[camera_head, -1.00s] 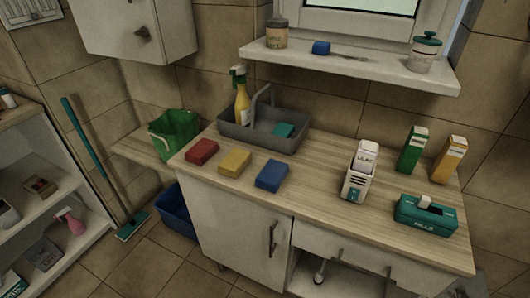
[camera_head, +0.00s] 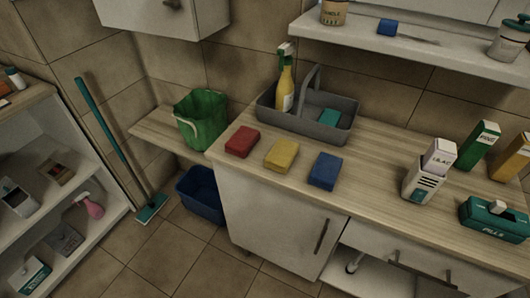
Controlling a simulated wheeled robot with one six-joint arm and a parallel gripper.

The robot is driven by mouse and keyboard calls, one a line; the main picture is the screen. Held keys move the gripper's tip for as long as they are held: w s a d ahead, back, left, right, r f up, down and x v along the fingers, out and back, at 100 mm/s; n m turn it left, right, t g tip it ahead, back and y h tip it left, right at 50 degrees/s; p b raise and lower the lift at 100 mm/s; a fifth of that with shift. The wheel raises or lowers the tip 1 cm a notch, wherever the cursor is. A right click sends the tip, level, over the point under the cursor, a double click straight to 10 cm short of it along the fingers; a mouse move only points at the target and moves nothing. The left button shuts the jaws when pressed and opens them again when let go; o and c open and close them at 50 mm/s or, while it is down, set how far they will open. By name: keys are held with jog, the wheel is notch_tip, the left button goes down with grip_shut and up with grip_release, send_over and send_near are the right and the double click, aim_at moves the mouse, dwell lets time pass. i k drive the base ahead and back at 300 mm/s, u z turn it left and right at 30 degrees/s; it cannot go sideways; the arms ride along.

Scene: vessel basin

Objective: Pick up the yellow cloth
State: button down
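The yellow cloth (camera_head: 282,155) is a folded, block-like piece lying flat on the wooden counter (camera_head: 380,190), near its front edge. It sits between a red cloth (camera_head: 242,141) on its left and a blue cloth (camera_head: 325,171) on its right, with small gaps on both sides. Nothing covers it. My gripper is not in view, so its place relative to the cloth does not show.
A white box (camera_head: 424,178) stands at right. A shelf (camera_head: 440,50) overhangs the back.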

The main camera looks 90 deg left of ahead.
aim_at(283, 154)
jog(key=u, duration=1.25)
jog(key=k, duration=0.35)
jog(key=u, duration=0.5)
jog(key=i, duration=0.9)
jog(key=u, duration=0.3)
